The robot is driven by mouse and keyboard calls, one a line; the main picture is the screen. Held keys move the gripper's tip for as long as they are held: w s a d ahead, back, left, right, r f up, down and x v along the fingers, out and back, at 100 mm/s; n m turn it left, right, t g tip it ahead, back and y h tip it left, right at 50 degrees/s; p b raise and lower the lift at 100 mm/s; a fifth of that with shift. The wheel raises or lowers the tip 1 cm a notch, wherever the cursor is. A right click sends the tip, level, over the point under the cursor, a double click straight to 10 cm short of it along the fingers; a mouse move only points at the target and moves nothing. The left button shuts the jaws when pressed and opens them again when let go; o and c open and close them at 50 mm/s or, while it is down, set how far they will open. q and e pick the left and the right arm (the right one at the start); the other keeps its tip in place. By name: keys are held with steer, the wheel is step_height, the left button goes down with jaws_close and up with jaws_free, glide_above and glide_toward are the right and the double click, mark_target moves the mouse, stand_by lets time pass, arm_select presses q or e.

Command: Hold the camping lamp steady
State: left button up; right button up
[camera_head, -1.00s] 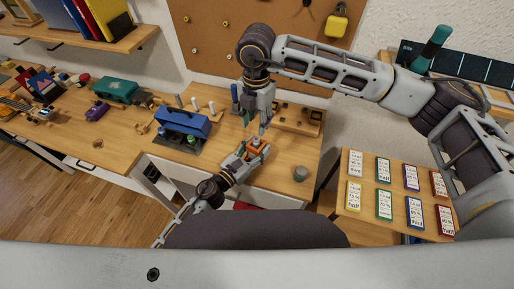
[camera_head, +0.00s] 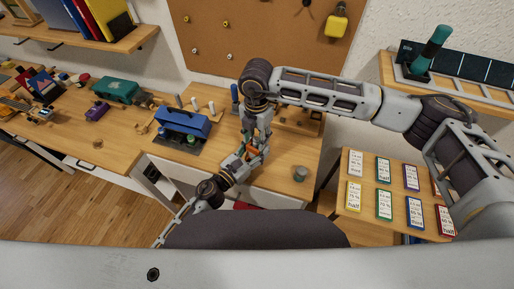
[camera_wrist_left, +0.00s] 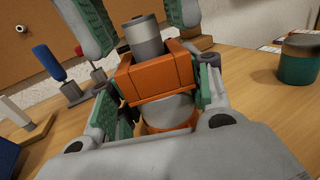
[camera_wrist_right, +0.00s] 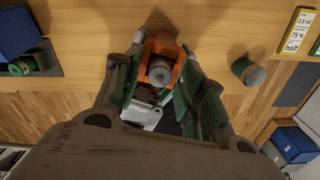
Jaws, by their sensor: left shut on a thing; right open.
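The camping lamp (camera_wrist_left: 158,75) has an orange body and a grey cylindrical top. My left gripper (camera_wrist_left: 155,90) is shut on it, with one finger on each side of the body. It stays roughly upright above the wooden table (camera_head: 280,180). My right gripper (camera_head: 256,148) is open and comes down from above. In the right wrist view the lamp (camera_wrist_right: 160,66) sits between its spread fingers, with a gap visible. In the head view the two grippers hide most of the lamp.
Coloured cards (camera_head: 384,204) lie on the board at right. Table space around the canister is clear.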

steer(key=shift+f, duration=0.2)
stand_by(0.5)
jaws_close()
